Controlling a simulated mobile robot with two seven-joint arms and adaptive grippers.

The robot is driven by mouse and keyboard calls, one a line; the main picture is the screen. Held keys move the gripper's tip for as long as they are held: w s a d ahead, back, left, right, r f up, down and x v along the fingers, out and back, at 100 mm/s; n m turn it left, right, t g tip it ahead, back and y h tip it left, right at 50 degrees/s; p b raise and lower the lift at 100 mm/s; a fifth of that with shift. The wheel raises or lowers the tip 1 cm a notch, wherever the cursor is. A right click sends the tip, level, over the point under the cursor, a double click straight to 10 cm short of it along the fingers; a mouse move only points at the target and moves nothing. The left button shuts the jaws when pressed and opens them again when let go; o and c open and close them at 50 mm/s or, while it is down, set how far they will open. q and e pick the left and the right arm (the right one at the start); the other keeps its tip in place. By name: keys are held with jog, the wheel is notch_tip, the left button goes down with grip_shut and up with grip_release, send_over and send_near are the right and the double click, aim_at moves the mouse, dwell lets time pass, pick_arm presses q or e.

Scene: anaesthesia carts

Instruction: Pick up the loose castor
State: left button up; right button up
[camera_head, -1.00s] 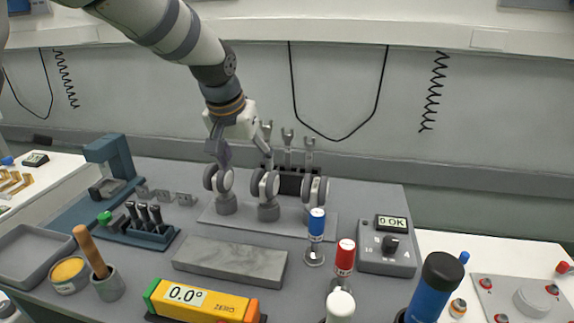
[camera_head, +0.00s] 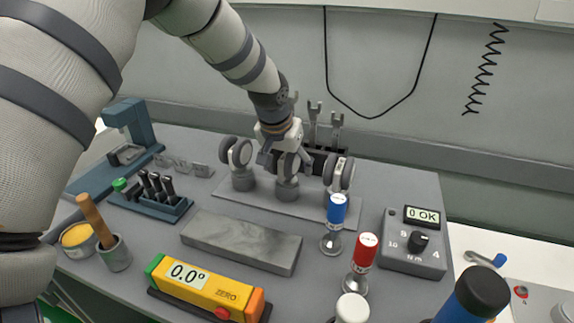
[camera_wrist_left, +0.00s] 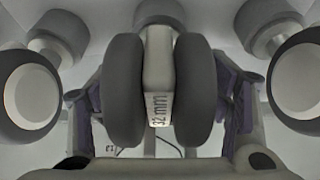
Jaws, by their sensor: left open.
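Three grey twin-wheel castors stand upright on round grey posts on a flat plate (camera_head: 260,197): a left castor (camera_head: 236,152), a middle castor (camera_head: 289,168) and a right castor (camera_head: 340,174). My left gripper (camera_head: 285,161) is over the middle castor, pointing down, with its fingers open on either side. In the left wrist view the middle castor (camera_wrist_left: 122,92), marked "32 mm", fills the space between the fingers of my left gripper (camera_wrist_left: 160,105); gaps show beside the wheels. I cannot tell which castor is loose. My right gripper is not in view.
Open-end wrenches (camera_head: 335,128) stand in a dark rack just behind the castors. A torque tester (camera_head: 412,248) is at right.

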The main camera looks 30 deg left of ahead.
pick_arm(q)
jog(key=shift+r, duration=0.3)
jog(key=c, duration=1.2)
jog(key=shift+c, duration=0.2)
notch_tip(320, 180, up, 10)
jog(key=shift+r, duration=0.1)
